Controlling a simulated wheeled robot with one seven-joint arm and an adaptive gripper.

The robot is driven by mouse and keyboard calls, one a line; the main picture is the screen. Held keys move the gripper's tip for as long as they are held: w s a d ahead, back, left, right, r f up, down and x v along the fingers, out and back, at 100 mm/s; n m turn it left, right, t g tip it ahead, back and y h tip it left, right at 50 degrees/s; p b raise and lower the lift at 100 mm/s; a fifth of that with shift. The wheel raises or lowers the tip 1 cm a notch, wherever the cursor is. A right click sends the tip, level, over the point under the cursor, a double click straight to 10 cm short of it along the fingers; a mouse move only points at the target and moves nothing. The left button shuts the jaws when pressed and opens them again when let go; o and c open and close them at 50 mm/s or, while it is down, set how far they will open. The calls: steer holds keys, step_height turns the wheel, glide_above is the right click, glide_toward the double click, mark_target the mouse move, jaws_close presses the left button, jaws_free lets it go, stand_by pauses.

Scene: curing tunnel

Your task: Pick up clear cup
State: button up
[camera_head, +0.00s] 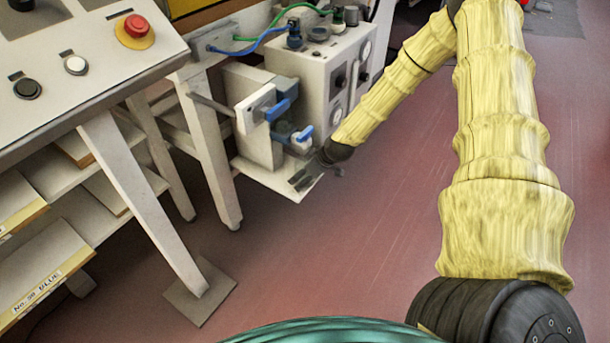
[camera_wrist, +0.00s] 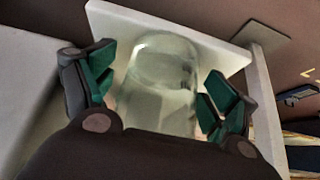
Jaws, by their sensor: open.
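The clear cup (camera_wrist: 160,88) shows in the wrist view as a see-through, pale greenish vessel on a white surface. It lies between the two green-padded fingers of my gripper (camera_wrist: 155,98), which are spread apart with a gap on each side of the cup. The lower part of the cup is hidden behind my gripper's body. In the head view my gripper (camera_head: 315,178) is at the end of the yellow-sleeved arm, low over a small white shelf (camera_head: 258,177). I cannot make out the cup in the head view.
A white unit with blue-handled fittings (camera_head: 282,115) stands right beside my gripper, with a gauge box (camera_head: 325,75) behind it. A control panel with a red button (camera_head: 135,27) is at upper left. Open reddish floor (camera_head: 380,230) lies to the right of the shelf.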

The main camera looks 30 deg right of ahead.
steer(key=c, duration=1.2)
steer(key=shift+r, duration=0.2)
